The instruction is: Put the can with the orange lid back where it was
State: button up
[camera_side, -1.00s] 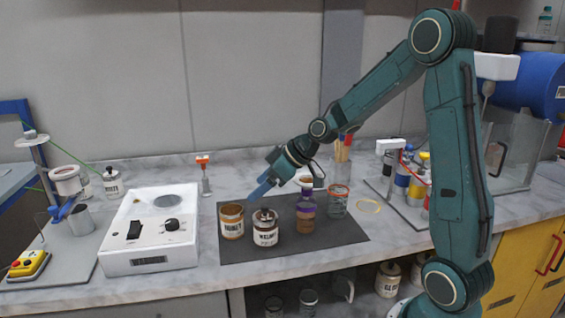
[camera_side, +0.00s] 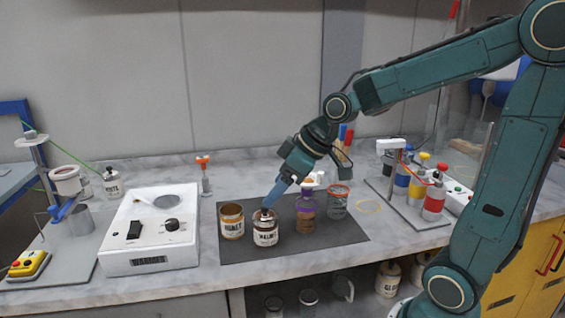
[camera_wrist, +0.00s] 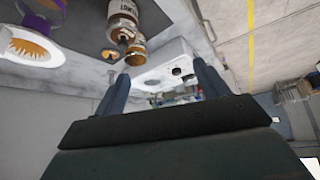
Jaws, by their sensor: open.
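On the dark mat (camera_side: 300,248) stands a can with an orange-brown rim and top (camera_side: 232,222); I cannot tell whether that top is a lid or its contents. A white-labelled brown can with a dark knobbed lid (camera_side: 265,230) stands just right of it. My gripper (camera_side: 268,206) points down-left, its blue fingertips overlapping the knobbed lid in the side view; contact is unclear. In the wrist view my gripper (camera_wrist: 160,72) is open, nothing held between its fingers. The labelled can (camera_wrist: 124,12) and the orange-brown can (camera_wrist: 137,46) appear upper left, outside the fingers.
A purple-banded jar (camera_side: 305,222) and a glass jar (camera_side: 337,205) stand close on the right. A white device (camera_side: 150,235) is at left, an orange-topped stand (camera_side: 204,175) behind. Blue, yellow and red cans (camera_side: 433,205) are farther right. The mat's front is clear.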

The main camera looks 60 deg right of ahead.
jog(key=s+a+r+m+h, duration=0.1)
jog(key=s, duration=0.7)
jog(key=s+a+r+m+g, duration=0.1)
jog(key=s+m, duration=0.1)
jog(key=s, duration=0.7)
jog(key=shift+a+r+m+h, duration=0.15)
jog(key=shift+a+m+h, duration=0.15)
jog(key=shift+h, duration=0.1)
